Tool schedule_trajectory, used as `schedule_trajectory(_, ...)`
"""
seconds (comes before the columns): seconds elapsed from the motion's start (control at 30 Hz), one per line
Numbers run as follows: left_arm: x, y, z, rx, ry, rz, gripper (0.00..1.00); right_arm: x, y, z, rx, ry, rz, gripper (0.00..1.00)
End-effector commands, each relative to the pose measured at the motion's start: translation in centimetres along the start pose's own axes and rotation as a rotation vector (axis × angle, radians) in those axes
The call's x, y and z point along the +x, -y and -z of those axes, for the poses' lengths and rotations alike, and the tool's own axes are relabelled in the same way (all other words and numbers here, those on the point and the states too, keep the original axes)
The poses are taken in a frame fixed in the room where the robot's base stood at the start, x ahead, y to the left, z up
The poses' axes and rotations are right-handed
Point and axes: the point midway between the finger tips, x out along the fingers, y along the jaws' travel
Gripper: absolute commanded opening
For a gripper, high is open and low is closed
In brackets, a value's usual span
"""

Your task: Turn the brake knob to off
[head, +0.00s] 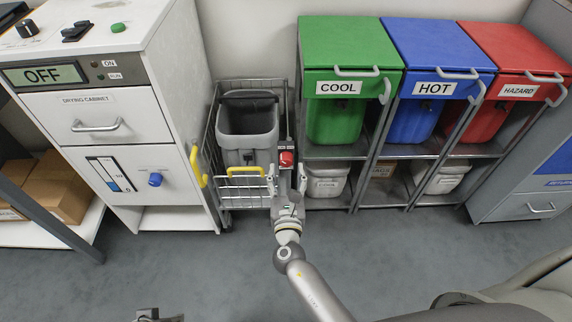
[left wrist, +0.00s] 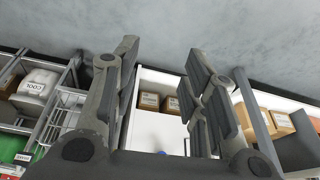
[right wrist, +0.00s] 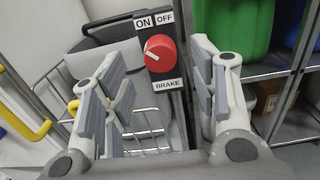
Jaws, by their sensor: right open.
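The red brake knob (right wrist: 160,53) sits on a dark panel between an ON label at upper left, an OFF label at upper right and a BRAKE label below. In the head view the knob (head: 286,159) is on the right side of a wire cart (head: 224,190). My right gripper (head: 287,183) is open and empty, its fingers on either side of the knob in the right wrist view; contact is not visible. My left gripper (left wrist: 162,62) is open and empty, away from the cart.
The floor in front is clear.

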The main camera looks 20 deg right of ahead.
Motion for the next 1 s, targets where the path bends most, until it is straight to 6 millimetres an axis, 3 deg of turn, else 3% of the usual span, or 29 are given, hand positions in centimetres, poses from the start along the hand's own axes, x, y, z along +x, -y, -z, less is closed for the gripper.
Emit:
schedule_trajectory(0.23, -1.2, 0.1, 0.1, -0.001, -0.007, 0.001, 0.40, 3.4, 0.0, 0.1, 0.000, -0.001, 0.001, 0.54)
schedule_trajectory(0.63, -1.6, 0.1, 0.2, -0.002, -0.010, 0.002, 0.40, 4.1, 0.0, 0.1, 0.001, -0.002, -0.001, 0.53)
schedule_trajectory(1.0, -1.6, 0.1, 0.1, -0.002, -0.009, 0.002, 0.40, 4.0, 0.0, 0.1, 0.001, -0.002, -0.001, 0.08)
